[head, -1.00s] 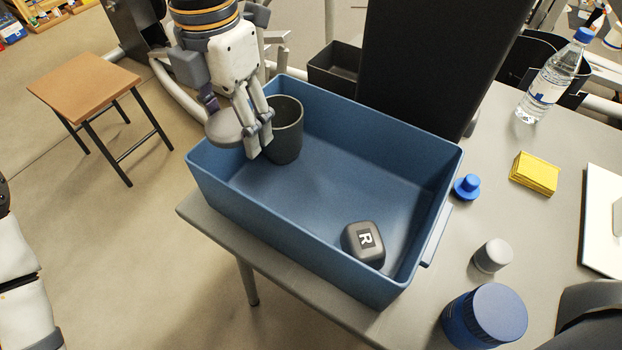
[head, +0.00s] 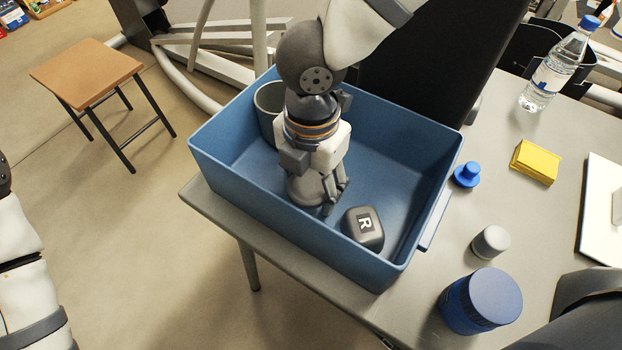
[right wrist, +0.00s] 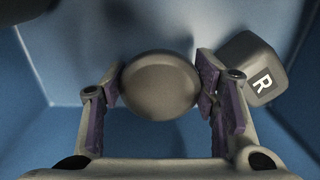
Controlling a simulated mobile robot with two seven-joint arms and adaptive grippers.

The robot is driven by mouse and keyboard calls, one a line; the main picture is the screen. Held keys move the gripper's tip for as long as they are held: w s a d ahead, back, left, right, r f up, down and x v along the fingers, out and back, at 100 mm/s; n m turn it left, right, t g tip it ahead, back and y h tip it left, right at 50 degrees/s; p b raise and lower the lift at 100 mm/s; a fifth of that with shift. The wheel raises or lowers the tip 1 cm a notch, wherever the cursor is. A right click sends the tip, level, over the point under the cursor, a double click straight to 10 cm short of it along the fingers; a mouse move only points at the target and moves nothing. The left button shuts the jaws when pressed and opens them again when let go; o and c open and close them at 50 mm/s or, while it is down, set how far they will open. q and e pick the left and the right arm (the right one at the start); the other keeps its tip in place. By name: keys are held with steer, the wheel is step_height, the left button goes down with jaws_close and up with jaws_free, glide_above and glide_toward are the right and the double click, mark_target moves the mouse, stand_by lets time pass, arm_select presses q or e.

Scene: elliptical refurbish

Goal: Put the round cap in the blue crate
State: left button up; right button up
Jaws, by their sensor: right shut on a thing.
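The round cap (right wrist: 160,86) is a smooth grey disc in the right wrist view. My right gripper (head: 334,202) is shut on it, with purple-padded fingers on both sides of the cap. The gripper points down inside the blue crate (head: 262,218), near its front wall, and hides most or all of the cap in the head view. Whether the cap touches the crate floor I cannot tell. My left arm shows at the left edge of the head view, but its gripper is out of frame.
In the crate, a dark block marked R (head: 360,229) lies just right of my gripper, and a dark cup (head: 268,104) stands at the back left. Right of the crate are a blue knob (head: 467,174), a grey cap-like piece (head: 490,242) and a blue jar (head: 482,302).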

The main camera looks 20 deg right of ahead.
mark_target(311, 181)
steer(key=shift+f, duration=0.15)
arm_select(q)
steer(key=shift+w+r, duration=0.1)
arm_select(e)
steer(key=shift+f, duration=0.4)
steer(key=o, duration=1.5)
steer(key=shift+r, duration=0.25)
arm_select(q)
steer(key=w+r+t+p, duration=0.1)
steer(key=w+r+p, duration=0.1)
steer(key=shift+w+r, duration=0.25)
steer(key=shift+w, duration=0.05)
arm_select(e)
step_height(311, 181, up, 13)
steer(key=shift+f, duration=0.15)
